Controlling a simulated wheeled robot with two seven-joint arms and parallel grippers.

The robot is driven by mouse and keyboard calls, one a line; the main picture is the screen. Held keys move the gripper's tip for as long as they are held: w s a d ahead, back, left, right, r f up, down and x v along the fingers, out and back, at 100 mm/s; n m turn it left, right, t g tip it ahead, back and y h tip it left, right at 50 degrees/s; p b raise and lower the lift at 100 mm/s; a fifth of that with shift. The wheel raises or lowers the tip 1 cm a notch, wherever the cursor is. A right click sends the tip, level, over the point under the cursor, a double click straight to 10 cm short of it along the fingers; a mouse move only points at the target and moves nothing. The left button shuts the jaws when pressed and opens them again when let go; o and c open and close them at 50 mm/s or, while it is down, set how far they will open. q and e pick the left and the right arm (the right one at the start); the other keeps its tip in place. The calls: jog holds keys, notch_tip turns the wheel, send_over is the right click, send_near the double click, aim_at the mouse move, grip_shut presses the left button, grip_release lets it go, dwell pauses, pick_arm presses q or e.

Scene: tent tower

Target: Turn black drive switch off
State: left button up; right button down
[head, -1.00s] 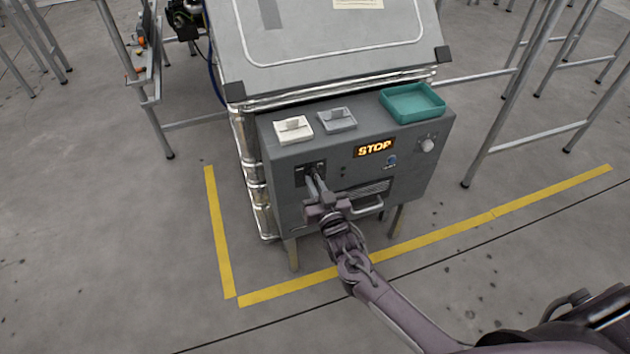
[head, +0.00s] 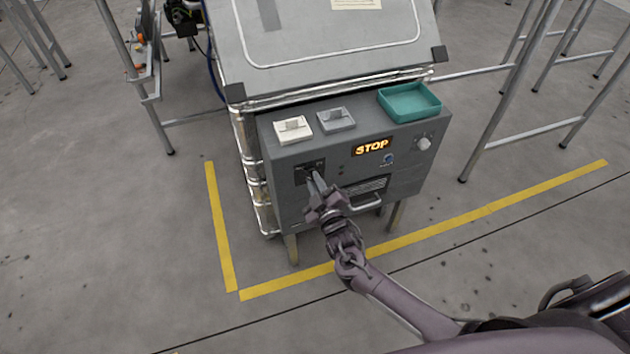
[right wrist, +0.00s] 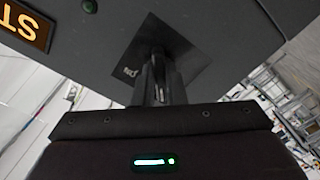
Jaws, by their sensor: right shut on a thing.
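The black drive switch sits on a small dark plate (head: 303,166) at the upper left of the grey control box's front (head: 290,208). The same plate shows in the right wrist view (right wrist: 185,62), with white lettering beside the fingers. My right gripper (head: 317,181) reaches up to this plate, its narrow fingers shut on the switch. In the right wrist view the fingers (right wrist: 158,75) hide most of the switch, so its position cannot be read. My left gripper is not in view.
A lit STOP display (head: 372,147), a blue button (head: 389,159), a pale knob (head: 423,143) and a handle (head: 364,203) are on the box front. A white switch block (head: 293,130), a grey one (head: 335,120) and a teal tray (head: 410,101) are on top.

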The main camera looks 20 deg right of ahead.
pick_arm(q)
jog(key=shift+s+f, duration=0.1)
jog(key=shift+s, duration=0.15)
pick_arm(e)
jog(key=shift+n, duration=0.5)
jog(key=c, duration=1.5)
grip_release()
